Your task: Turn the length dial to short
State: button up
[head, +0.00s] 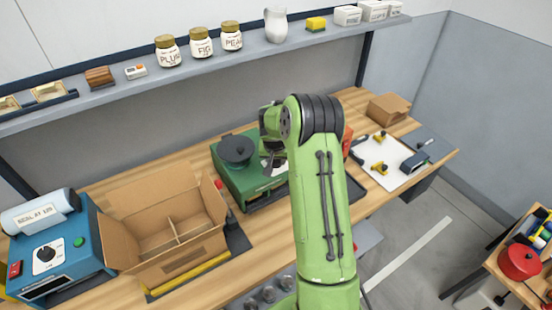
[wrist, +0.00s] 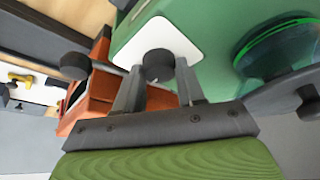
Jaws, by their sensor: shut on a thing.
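A black dial knob (wrist: 158,65) sits on a white plate (wrist: 143,42) on the side of a green machine (wrist: 205,20). I take it as the length dial; no lettering or pointer is legible. My gripper (wrist: 160,78) has its fingers on either side of this knob and is shut on it. In the head view the green machine (head: 228,178) stands on the bench with a round black part on top. There my arm and wrist hide much of its right side, and the dial's setting cannot be read.
A blue sealing machine (head: 75,245) with its own dial (head: 45,254) stands at the left. An open cardboard box (head: 165,215) is beside it. An orange device (wrist: 98,85) with a black knob is close to my gripper. A shelf (head: 215,75) with jars runs above the bench.

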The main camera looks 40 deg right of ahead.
jog(key=n+y+b, duration=0.1)
jog(key=n+b, duration=0.1)
jog(key=n, duration=0.1)
jog(key=shift+d+f+t, duration=0.1)
jog(key=shift+t, duration=0.2)
jog(key=n+y+b, duration=0.1)
jog(key=n+y, duration=0.1)
jog(key=n, duration=0.3)
jog(key=shift+d+b, duration=0.15)
jog(key=shift+b, duration=0.25)
jog(key=n, duration=0.2)
jog(key=n+y, duration=0.1)
jog(key=n, duration=0.1)
jog(key=shift+d+y, duration=0.1)
jog(key=shift+y, duration=0.2)
jog(key=shift+n+g+y+p, duration=0.4)
jog(key=shift+n+y+p, duration=0.15)
jog(key=shift+n, duration=1.55)
jog(key=o, duration=1)
